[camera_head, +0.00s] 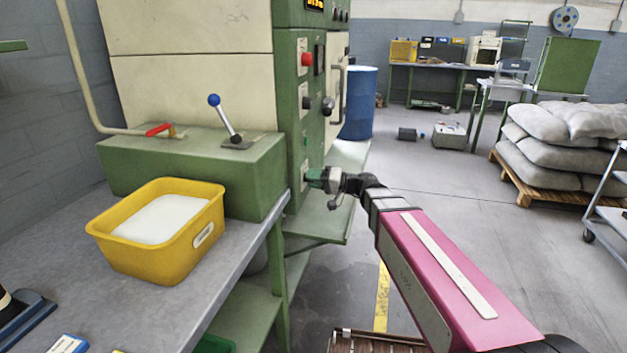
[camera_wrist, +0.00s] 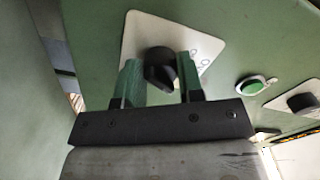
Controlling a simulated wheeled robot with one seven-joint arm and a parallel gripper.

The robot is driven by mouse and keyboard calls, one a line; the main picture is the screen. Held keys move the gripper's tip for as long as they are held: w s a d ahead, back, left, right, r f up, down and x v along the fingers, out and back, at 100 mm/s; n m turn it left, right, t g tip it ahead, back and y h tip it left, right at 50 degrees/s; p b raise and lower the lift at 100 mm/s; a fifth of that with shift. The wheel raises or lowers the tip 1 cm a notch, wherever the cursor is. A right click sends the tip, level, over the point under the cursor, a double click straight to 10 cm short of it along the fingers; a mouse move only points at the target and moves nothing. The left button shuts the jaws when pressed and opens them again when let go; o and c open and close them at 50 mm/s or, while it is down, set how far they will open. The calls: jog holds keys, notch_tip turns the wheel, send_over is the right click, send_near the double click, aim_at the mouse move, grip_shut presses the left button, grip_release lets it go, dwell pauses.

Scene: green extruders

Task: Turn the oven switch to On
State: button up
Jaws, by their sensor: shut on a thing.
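The oven switch is a round black knob (camera_wrist: 160,68) on a white plate (camera_wrist: 205,50) with small printed marks, set in a green panel. In the wrist view my gripper (camera_wrist: 160,78) has its two green fingers on either side of the knob, shut on it. The knob's pointer setting is not clear. In the head view my gripper (camera_head: 314,178) is at the lower front of the green oven panel (camera_head: 296,130), at the end of my pink arm. The knob itself is hidden there.
A green button (camera_wrist: 252,85) and another black knob (camera_wrist: 303,102) sit nearby on the panel. The yellow bin (camera_head: 125,255) and blue-knobbed lever (camera_head: 222,115) are to the left. A blue barrel (camera_head: 360,103) stands behind. Sacks (camera_head: 560,150) lie at right; floor between is mostly clear.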

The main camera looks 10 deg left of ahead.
jog(key=o, duration=0.9)
jog(key=d, duration=1.1)
jog(key=shift+s, duration=0.4)
jog(key=s+d+f+m+g+h, duration=0.15)
jog(key=s+d+f+h, duration=0.25)
jog(key=d+f+h, duration=0.55)
jog(key=s+d+f+m+h, duration=0.35)
jog(key=d+f, duration=0.35)
jog(key=f, duration=0.6)
jog(key=d+f+h, duration=0.1)
jog(key=d, duration=0.2)
jog(key=s+d+f+h, duration=0.1)
jog(key=d+h, duration=0.1)
jog(key=s+d+f+h, duration=0.1)
jog(key=d+h, duration=0.1)
jog(key=d, duration=0.1)
jog(key=shift+s+d+f, duration=0.25)
jog(key=shift+d+f, duration=0.05)
jog(key=shift+d, duration=0.05)
